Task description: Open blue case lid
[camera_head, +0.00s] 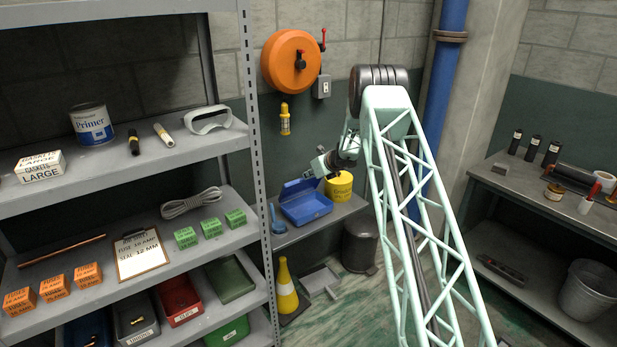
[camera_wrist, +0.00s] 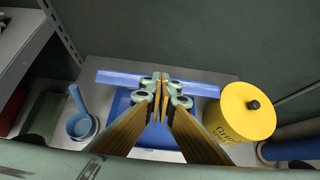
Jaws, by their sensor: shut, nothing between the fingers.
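The blue case (camera_head: 306,208) sits on a grey shelf beneath the wall reel. Its lid (camera_head: 296,188) stands raised along the back edge, so the case looks open. In the wrist view the lid (camera_wrist: 205,89) shows as a blue band across the back, with part of the case (camera_wrist: 120,104) in front of it. My gripper (camera_wrist: 161,78) is shut and empty, its fingertips over the middle of the lid band. I cannot tell whether they touch it. In the head view my gripper (camera_head: 322,168) is just above and right of the lid. The fingers hide the case's middle.
A yellow tub (camera_wrist: 240,115) stands close right of the case; it also shows in the head view (camera_head: 339,186). A blue-handled round item (camera_wrist: 80,124) is close on the left. A metal rack (camera_head: 252,150) rises at left, and the wall is close behind.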

